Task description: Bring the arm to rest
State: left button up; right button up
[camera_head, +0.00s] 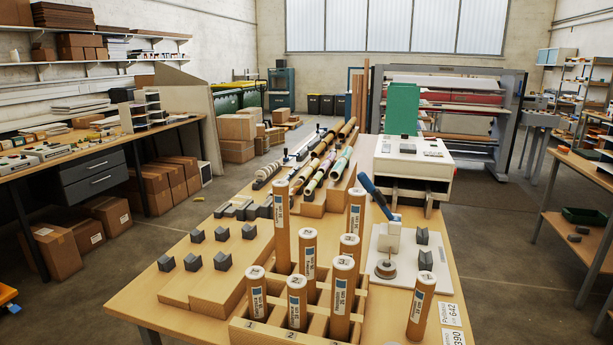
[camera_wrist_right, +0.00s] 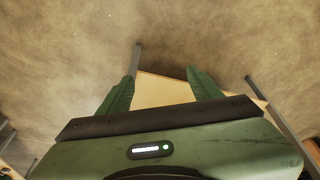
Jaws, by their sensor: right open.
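My right gripper (camera_wrist_right: 160,88) shows in the right wrist view, with its two green fingers apart and nothing between them. Beyond the fingers lie a light wooden surface (camera_wrist_right: 163,92) and bare floor. Neither of my arms shows in the head view, and my left gripper is in no view. In the head view, a wooden table (camera_head: 215,246) carries several brown labelled tubes (camera_head: 283,228), some standing in a wooden rack (camera_head: 262,333). One tube (camera_head: 420,305) stands apart at the right of the rack.
A white plate (camera_head: 440,275) holds a blue-handled device (camera_head: 376,198). Small dark blocks (camera_head: 222,262) sit at the table's left. A white machine (camera_head: 412,160) stands at its far end, with a large roll laminator (camera_head: 455,110) behind. Open floor (camera_head: 120,270) lies left of the table.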

jog(key=s+f+g, duration=0.1)
jog(key=s+f, duration=0.2)
jog(key=f, duration=0.6)
jog(key=s+f, duration=0.3)
jog(key=f, duration=0.6)
jog(key=s+d+f, duration=0.3)
jog(key=s+f, duration=0.8)
jog(key=s, duration=0.2)
jog(key=shift+f+g, duration=0.4)
